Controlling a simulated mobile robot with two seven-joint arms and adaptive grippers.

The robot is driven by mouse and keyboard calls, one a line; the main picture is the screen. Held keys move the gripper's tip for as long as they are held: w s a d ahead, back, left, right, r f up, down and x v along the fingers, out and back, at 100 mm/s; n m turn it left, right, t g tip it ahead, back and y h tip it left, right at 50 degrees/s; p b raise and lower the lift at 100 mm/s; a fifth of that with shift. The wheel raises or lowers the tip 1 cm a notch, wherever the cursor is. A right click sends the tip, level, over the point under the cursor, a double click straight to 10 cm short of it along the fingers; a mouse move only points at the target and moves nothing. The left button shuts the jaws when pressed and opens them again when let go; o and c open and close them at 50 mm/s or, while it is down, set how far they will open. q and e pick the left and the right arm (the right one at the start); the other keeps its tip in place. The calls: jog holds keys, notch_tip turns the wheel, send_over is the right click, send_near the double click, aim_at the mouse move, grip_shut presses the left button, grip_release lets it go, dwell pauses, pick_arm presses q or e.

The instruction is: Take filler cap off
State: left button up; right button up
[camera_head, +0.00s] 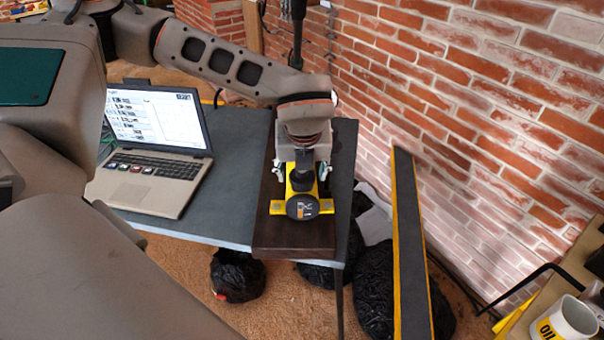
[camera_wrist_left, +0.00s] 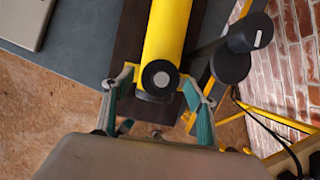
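A yellow hand pump (camera_head: 279,208) stands on a dark wooden board at the end of the grey table. In the left wrist view its yellow cylinder (camera_wrist_left: 167,35) ends in a black cap (camera_wrist_left: 158,78) with a pale round centre, seemingly the filler cap. A round black gauge (camera_head: 302,206) faces the head camera; its dark disc also shows in the wrist view (camera_wrist_left: 230,66). My left gripper (camera_head: 304,172) is over the pump. In the wrist view its teal fingers (camera_wrist_left: 159,88) are spread either side of the cap, with visible gaps. My right gripper is not in view.
An open laptop (camera_head: 155,150) stands on the table (camera_head: 232,185) left of the board (camera_head: 292,236). A brick wall (camera_head: 500,110) is to the right. A yellow-edged dark beam (camera_head: 409,240), black bags (camera_head: 236,275) and a white mug (camera_head: 566,322) are nearby.

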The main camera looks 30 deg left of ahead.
pick_arm(q)
jog(key=c, duration=0.7)
jog(key=shift+r, duration=0.15)
